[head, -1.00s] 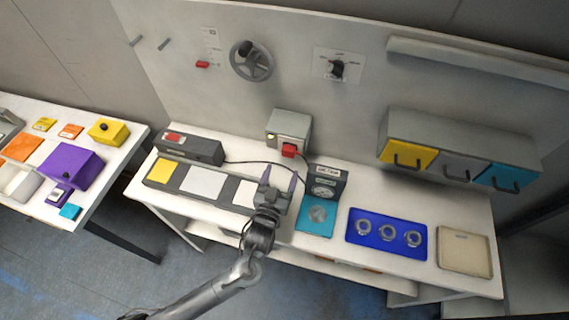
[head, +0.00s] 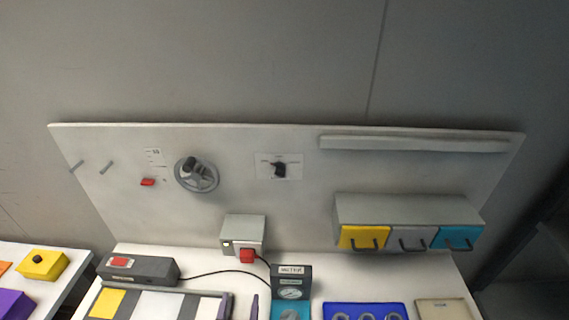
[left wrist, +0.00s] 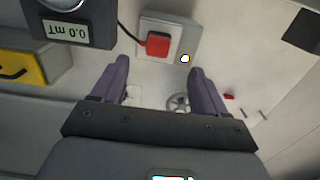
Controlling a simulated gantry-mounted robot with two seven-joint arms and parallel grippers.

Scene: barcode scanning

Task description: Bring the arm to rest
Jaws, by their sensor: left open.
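My left gripper shows in the left wrist view (left wrist: 160,78) with its two purple fingers spread apart and nothing between them. My right gripper is in neither view.
The bench holds a grey box with a red plug (head: 247,256), a dark grey box (head: 138,269), a blue tray (head: 335,308) and a beige tray (head: 447,309). Behind stand a panel with a handwheel (head: 197,175) and drawers with a yellow front (head: 362,237).

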